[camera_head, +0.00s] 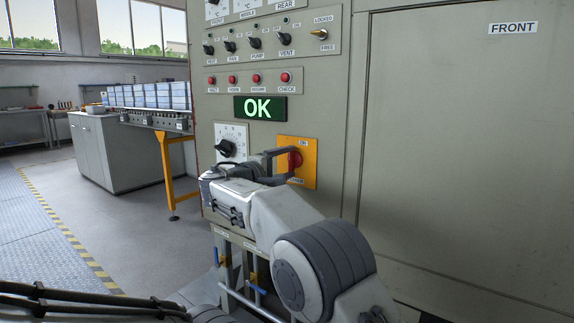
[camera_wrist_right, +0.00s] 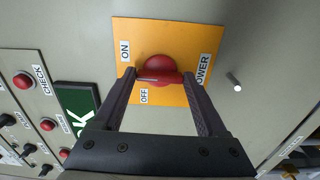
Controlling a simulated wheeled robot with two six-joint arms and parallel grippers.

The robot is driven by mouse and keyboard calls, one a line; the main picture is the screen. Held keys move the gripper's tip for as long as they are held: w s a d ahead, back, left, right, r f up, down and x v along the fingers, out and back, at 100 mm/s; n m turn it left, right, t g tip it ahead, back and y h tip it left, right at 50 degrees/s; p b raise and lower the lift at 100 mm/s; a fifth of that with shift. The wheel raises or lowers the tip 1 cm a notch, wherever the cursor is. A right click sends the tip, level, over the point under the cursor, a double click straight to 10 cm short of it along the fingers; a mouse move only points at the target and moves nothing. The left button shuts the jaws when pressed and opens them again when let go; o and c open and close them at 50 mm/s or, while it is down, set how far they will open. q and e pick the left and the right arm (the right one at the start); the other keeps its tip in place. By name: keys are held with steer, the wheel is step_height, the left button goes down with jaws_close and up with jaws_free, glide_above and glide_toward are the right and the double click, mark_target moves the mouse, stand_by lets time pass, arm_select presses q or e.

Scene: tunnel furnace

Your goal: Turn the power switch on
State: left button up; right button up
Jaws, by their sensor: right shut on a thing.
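The power switch is a round red knob (camera_head: 295,159) with a raised grip bar on an orange plate (camera_head: 310,171) on the grey cabinet. It also shows in the right wrist view (camera_wrist_right: 158,68), with ON and OFF labels at its left and POWER at its right. The bar lies roughly level there; I cannot tell which label it points to. My right gripper (camera_head: 283,160) reaches the switch, and its two fingers close on the bar's ends in the wrist view (camera_wrist_right: 159,79). My left gripper is not in view.
A lit green OK sign (camera_head: 260,108) sits above the dial (camera_head: 230,142). Red buttons (camera_head: 256,79) and black knobs (camera_head: 255,43) line the panel. A metal peg (camera_wrist_right: 234,82) stands out near the switch. A conveyor (camera_head: 160,120) is at the left, with open floor before it.

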steer(key=o, duration=1.3)
steer(key=shift+f, duration=0.1)
steer(key=shift+s+a, duration=0.1)
steer(key=shift+s, duration=0.05)
steer(key=p+v, duration=0.1)
steer(key=v, duration=0.9)
steer(key=shift+s+a, duration=0.1)
steer(key=s+d+f+g+y, duration=0.3)
steer(key=s+d+f+g, duration=0.15)
steer(key=s+f, duration=0.2)
steer(key=s+d+f+m+g+y, duration=0.1)
steer(key=s+d+f+g+y, duration=0.15)
steer(key=s+f, duration=0.6)
steer(key=s+d+f+m+g+y, duration=0.1)
steer(key=s+d+f+g+y, duration=0.2)
steer(key=s, duration=1)
steer(key=s+d+f+m+g+y, duration=0.1)
steer(key=s+f+g+y, duration=0.4)
steer(key=s, duration=0.6)
step_height(320, 180, up, 33)
steer(key=s+h+p, duration=0.1)
steer(key=h+p, duration=0.1)
steer(key=p, duration=3.3)
steer(key=shift+s, duration=0.2)
